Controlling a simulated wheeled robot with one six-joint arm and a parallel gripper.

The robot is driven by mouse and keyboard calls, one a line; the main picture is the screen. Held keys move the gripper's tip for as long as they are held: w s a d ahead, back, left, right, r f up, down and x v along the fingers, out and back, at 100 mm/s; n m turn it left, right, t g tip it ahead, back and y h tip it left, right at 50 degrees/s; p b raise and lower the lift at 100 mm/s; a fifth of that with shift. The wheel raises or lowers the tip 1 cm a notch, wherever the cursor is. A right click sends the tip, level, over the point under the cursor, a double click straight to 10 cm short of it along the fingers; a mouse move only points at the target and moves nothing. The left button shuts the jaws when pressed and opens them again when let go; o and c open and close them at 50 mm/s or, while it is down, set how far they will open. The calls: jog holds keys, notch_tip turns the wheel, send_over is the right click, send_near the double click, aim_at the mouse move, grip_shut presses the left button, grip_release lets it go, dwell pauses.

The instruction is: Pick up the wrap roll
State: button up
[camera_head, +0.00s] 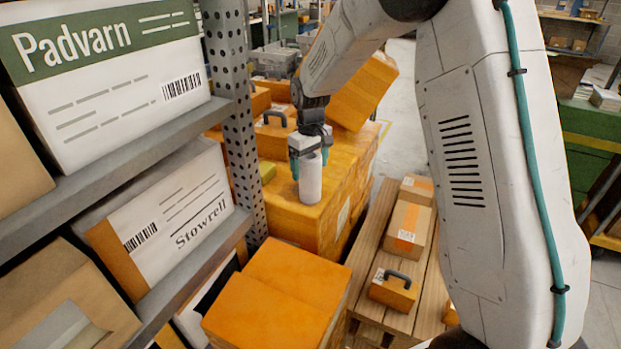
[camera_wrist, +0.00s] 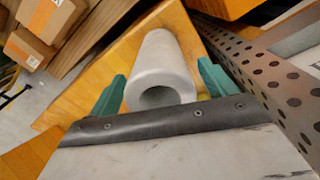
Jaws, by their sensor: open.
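The wrap roll (camera_head: 310,180) is a white-grey cylinder standing upright on an orange box (camera_head: 300,216) in the head view. In the wrist view the wrap roll (camera_wrist: 161,66) shows its hollow end facing the camera. My gripper (camera_head: 310,160) is open, pointing down at the roll's upper part. In the wrist view, the teal fingers of my gripper (camera_wrist: 163,82) stand on either side of the roll's near end. A gap shows on the left; whether the right finger touches the roll I cannot tell.
A perforated rack upright (camera_head: 232,100) stands close to the left of the roll, and shows at right in the wrist view. Shelves with cartons (camera_head: 110,75) fill the left. A lower orange box (camera_head: 280,290) is in front. A wooden pallet (camera_head: 375,245) with small boxes lies right.

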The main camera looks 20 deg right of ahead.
jog(key=c, duration=1.4)
jog(key=shift+r, duration=0.2)
jog(key=shift+r, duration=0.3)
jog(key=s+r, duration=0.1)
jog(key=s, duration=0.4)
jog(key=s+r, duration=0.1)
jog(key=s, duration=0.4)
jog(key=s+r, duration=0.2)
jog(key=s, duration=0.4)
jog(key=o, duration=0.4)
